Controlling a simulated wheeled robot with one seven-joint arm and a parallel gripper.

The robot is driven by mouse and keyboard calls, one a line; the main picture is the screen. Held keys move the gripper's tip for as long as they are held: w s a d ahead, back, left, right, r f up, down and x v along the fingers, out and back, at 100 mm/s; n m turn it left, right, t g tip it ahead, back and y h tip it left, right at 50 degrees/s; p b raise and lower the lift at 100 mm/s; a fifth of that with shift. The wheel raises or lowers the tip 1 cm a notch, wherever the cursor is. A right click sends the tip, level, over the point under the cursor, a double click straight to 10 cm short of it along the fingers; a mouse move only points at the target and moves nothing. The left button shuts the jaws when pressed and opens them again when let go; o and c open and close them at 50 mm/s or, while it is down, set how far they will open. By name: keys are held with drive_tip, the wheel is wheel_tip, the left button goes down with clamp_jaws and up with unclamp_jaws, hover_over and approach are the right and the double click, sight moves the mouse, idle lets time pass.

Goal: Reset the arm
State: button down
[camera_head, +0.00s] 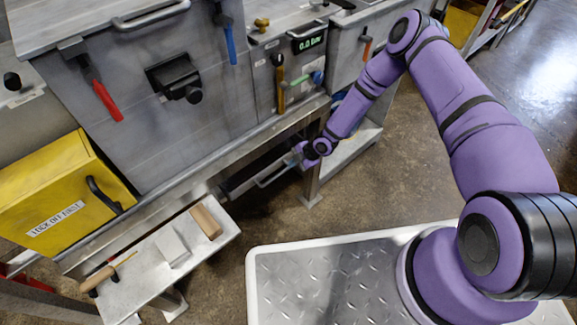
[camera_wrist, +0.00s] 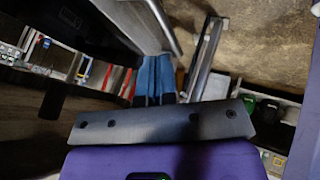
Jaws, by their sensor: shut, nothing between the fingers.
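My purple arm reaches from the lower right up and over, then down to the compactor's front. My gripper (camera_head: 301,152) is at its end, small in the head view, beside the lower frame of the machine. In the wrist view the blue fingers of my gripper (camera_wrist: 154,80) are together, with nothing seen between them. The grey compactor (camera_head: 140,95) fills the upper left of the head view. A drawer with a metal bar handle (camera_head: 272,176) is just below and left of my gripper. I cannot tell whether the gripper touches the machine.
A yellow lock-off box (camera_head: 52,205) is at the left. A small side shelf (camera_head: 133,283) holds a wooden block (camera_head: 206,221), a grey block (camera_head: 172,247) and a wooden-handled tool (camera_head: 99,280). Red (camera_head: 102,98) and blue (camera_head: 229,42) handles stick out. Open floor (camera_head: 400,170) lies right.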

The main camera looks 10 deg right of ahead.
drive_tip(key=w+d+r+m+h, duration=0.15)
drive_tip(key=d+r, duration=0.25)
drive_tip(key=r, duration=0.4)
drive_tip(key=w+d+r+m+t+h, duration=0.1)
drive_tip(key=w+d+r, duration=0.15)
drive_tip(key=r, duration=0.55)
drive_tip(key=w+d+r+m+h, duration=0.2)
drive_tip(key=d+r, duration=0.3)
drive_tip(key=r, duration=0.4)
drive_tip(key=s+d+r+m+t+h, duration=0.1)
drive_tip(key=s+d+r+m, duration=0.15)
drive_tip(key=r, duration=0.75)
drive_tip(key=s+d+r+m+h, duration=0.2)
drive_tip(key=d+r, duration=0.1)
drive_tip(key=r, duration=0.8)
drive_tip(key=s+d+r+m+h, duration=0.1)
drive_tip(key=s+d+r+m, duration=0.2)
drive_tip(key=s+r+m, duration=1.05)
drive_tip(key=s+r, duration=0.4)
drive_tip(key=s, duration=0.6)
drive_tip(key=s+r+m+t+y, duration=0.1)
drive_tip(key=s+r, duration=0.4)
drive_tip(key=s, duration=0.6)
drive_tip(key=shift+s+a+r, duration=0.15)
drive_tip(key=shift+s+r, duration=0.25)
drive_tip(key=shift+y, duration=0.25)
